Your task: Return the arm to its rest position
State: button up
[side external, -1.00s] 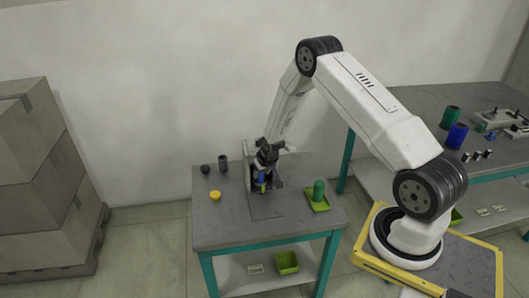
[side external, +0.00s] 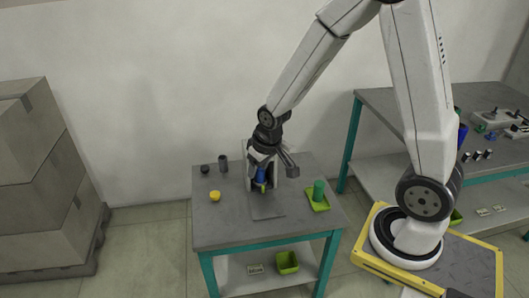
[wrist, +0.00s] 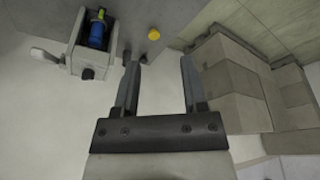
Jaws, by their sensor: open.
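My gripper (wrist: 158,68) is open in the wrist view, with nothing between its two fingers. In the side view the end of my arm hangs just above and in front of the winding machine, hiding part of it. The winding machine (wrist: 88,57) carries a blue spool with a yellow tip (wrist: 97,33), left of my fingers in the wrist view and apart from them. The blue spool also shows in the side view (side external: 261,176). The exact fingertip position is hard to make out there.
On the small table (side external: 225,235) stand a yellow disc (side external: 215,196), a dark cylinder (side external: 223,163), a black knob (side external: 205,169) and a green spool (side external: 319,190) on a green tray. Stacked boxes (side external: 30,170) fill the left. A second table (side external: 390,99) stands right, behind my arm.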

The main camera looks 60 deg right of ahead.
jog(key=s+a+r+n, duration=0.1)
jog(key=s+a+r, duration=0.2)
jog(key=s, duration=0.5)
jog(key=shift+s+a+r+g, duration=0.15)
jog(key=shift+s+a+g, duration=0.2)
jog(key=shift+a, duration=0.45)
